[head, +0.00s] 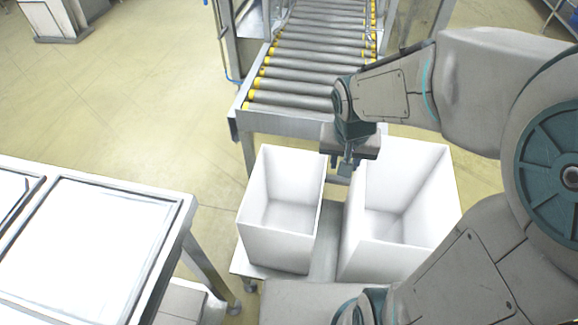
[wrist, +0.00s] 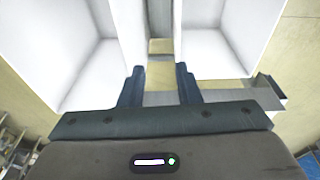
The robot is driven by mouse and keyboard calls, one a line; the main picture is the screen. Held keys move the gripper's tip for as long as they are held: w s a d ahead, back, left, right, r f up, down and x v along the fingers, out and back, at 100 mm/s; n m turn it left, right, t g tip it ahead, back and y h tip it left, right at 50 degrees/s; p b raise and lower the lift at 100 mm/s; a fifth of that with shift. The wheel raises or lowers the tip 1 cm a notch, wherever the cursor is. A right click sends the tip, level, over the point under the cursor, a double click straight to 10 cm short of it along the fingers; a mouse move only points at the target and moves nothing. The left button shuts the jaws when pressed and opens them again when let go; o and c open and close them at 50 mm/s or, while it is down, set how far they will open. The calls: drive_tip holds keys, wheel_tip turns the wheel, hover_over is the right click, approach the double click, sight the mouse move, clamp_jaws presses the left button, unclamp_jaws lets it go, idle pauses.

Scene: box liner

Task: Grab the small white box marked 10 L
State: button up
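Two open-topped white boxes stand side by side in the head view. The left box (head: 275,248) looks smaller; the right box (head: 375,262) looks larger. No 10 L mark is readable on either. My gripper (head: 346,170) points down near the far end of the gap between them, close to the right box's left wall. In the wrist view my gripper (wrist: 158,70) has its two fingers apart with nothing between them. One white box (wrist: 75,30) shows at left and another (wrist: 215,45) at right; I cannot tell surely which is which.
The boxes stand on a low grey cart (head: 324,262). A roller conveyor (head: 310,75) lies just behind them. A metal table with a white top (head: 85,240) stands at left. Open floor (head: 150,110) lies between table and conveyor. My arm covers the right side.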

drive_tip(key=w+a+f+b, duration=0.1)
drive_tip(key=f+b, duration=0.3)
drive_tip(key=f, duration=0.7)
drive_tip(key=w+a+f+b, duration=0.2)
drive_tip(key=f+b, duration=0.3)
drive_tip(key=f, duration=0.7)
drive_tip(key=shift+w+f, duration=0.3)
drive_tip(key=shift+w, duration=0.5)
clamp_jaws()
drive_tip(key=shift+a+r, duration=0.1)
